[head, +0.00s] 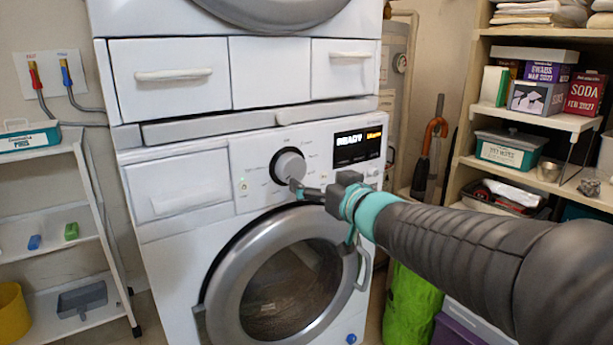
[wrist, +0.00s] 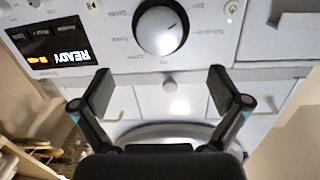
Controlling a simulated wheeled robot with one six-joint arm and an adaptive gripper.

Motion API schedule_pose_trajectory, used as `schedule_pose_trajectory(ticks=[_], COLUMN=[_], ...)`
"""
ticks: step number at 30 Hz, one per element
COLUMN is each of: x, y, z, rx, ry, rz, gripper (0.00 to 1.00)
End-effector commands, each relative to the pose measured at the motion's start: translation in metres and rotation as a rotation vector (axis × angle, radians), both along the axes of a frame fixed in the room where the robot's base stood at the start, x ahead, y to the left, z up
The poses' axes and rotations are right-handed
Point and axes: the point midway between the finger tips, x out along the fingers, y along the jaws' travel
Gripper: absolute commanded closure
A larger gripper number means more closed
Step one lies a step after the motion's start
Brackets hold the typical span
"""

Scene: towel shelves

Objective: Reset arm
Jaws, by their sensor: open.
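My gripper (head: 306,190) is at the end of my dark sleeved arm with a teal band, in front of the washing machine's control panel. In the wrist view its two fingers (wrist: 160,92) are spread apart with nothing between them. The round control knob (head: 289,166) is just beyond the fingertips; in the wrist view the knob (wrist: 160,30) lies above the gap between the fingers, not gripped. The display (head: 359,145) reads READY. The machine's round door (head: 222,290) looks shut below the gripper; my arm hides part of the machine's right side.
A second machine (head: 375,15) is stacked above, with drawers (head: 172,75) between. A white rack (head: 85,230) stands at left. Wooden shelves (head: 455,175) with boxes and tubs stand at right, behind my arm. A green bag (head: 410,305) is on the floor by the machine.

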Motion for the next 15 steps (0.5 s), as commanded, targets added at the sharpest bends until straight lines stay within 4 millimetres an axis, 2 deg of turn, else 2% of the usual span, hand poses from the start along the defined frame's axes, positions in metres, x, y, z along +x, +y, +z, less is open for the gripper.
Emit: schedule_pose_trajectory(ticks=[6,15], x=[-0.0122,-0.0130], y=[-0.0068,-0.0070], z=[0.0004,0.0003], rx=[0.000,-0.001], ry=[0.000,0.000], rz=[0.000,0.001], gripper=[0.02,0.02])
